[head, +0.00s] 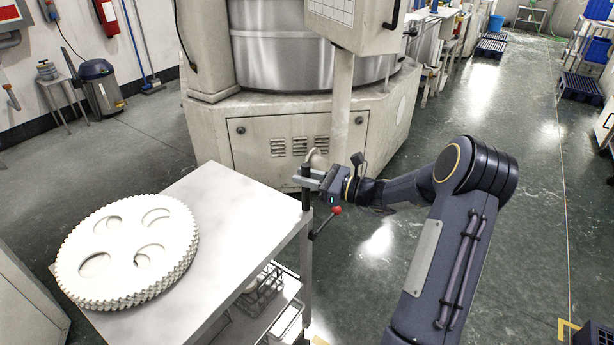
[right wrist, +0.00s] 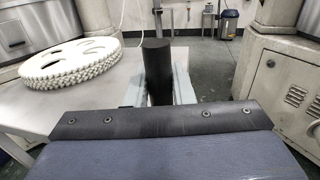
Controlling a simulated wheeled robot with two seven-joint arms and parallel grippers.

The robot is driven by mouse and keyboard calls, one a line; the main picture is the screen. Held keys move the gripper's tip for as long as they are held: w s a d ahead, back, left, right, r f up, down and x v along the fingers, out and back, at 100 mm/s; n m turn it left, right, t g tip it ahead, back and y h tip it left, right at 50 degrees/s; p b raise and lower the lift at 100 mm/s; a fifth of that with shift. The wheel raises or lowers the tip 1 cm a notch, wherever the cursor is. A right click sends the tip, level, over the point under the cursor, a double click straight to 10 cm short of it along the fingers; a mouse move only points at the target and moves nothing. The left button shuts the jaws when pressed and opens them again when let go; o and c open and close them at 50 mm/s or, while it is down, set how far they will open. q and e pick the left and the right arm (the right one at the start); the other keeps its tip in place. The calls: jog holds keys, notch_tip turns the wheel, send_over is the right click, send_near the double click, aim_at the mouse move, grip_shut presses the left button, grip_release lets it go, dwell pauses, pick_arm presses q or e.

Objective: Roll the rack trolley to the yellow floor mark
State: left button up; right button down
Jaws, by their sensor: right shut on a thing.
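The rack trolley (head: 235,200) stands at the lower left in the head view, with a pale flat top and a lower shelf. Its upright dark handle post (head: 306,225) is at the right corner. My right gripper (head: 310,181) is shut on this post near its top. In the right wrist view the black post (right wrist: 157,72) stands upright between the fingers, with the pale trolley top (right wrist: 80,95) beside it. A yellow floor mark (head: 567,328) shows partly at the lower right edge of the head view. My left gripper is out of view.
A stack of white toothed discs (head: 130,250) lies on the trolley top. Wire baskets (head: 262,287) sit on the lower shelf. A large lapping machine (head: 275,140) stands close behind the trolley. Open green floor (head: 510,210) lies to the right. A vacuum cleaner (head: 101,88) stands at the back left.

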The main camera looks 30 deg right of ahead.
jog(key=shift+w+d+r, duration=0.1)
jog(key=shift+d, duration=0.2)
jog(key=c, duration=1.3)
grip_release()
jog(key=shift+d, duration=0.1)
jog(key=v, duration=0.7)
jog(key=shift+s+d, duration=0.15)
jog(key=shift+s, duration=0.25)
